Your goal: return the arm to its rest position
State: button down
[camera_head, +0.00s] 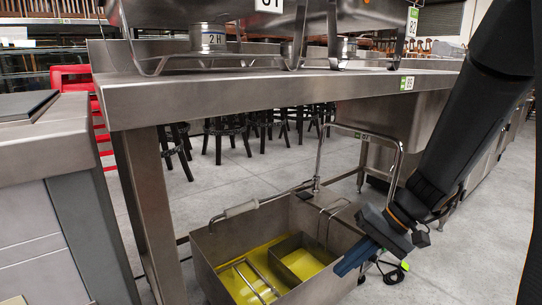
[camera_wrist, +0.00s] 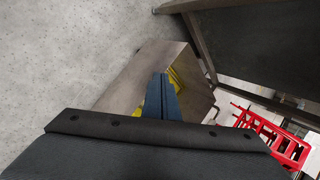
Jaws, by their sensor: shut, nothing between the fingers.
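My arm comes down from the upper right in the head view, in front of the steel table's right part. My gripper (camera_head: 354,258) points down and to the left at its end. Its blue-grey fingers are together with nothing between them. The fingertips overlap the right side of a steel bin (camera_head: 213,242) with a yellow inside; I cannot tell whether they touch it. In the wrist view the closed fingers (camera_wrist: 162,95) point towards the same bin (camera_wrist: 135,75).
A steel table (camera_head: 270,88) carries catering equipment above the bin. A steel cabinet (camera_head: 40,160) stands at the left. Black stools (camera_head: 228,128) stand behind, and red stacked items (camera_wrist: 275,135) show at right in the wrist view. Bare floor (camera_wrist: 70,50) lies left of the bin there.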

jog(key=s+a+r+n+h+p, duration=0.1)
jog(key=s+a+r+n+h, duration=0.3)
jog(key=s+a, duration=0.6)
jog(key=s+a+r+n+h, duration=0.2)
jog(key=s+a+r+n, duration=0.3)
jog(key=s+a+r, duration=0.5)
jog(key=s+d+r+m+p, duration=0.1)
jog(key=d+r+m+p, duration=0.2)
jog(key=d+r+p, duration=0.8)
jog(key=d+r+m+h+p, duration=0.1)
jog(key=d+r+m+p, duration=0.2)
jog(key=d+r+p, duration=0.8)
notch_tip(320, 180, up, 4)
jog(key=p, duration=1.6)
jog(key=shift+s+f, duration=0.15)
jog(key=shift+s, duration=0.2)
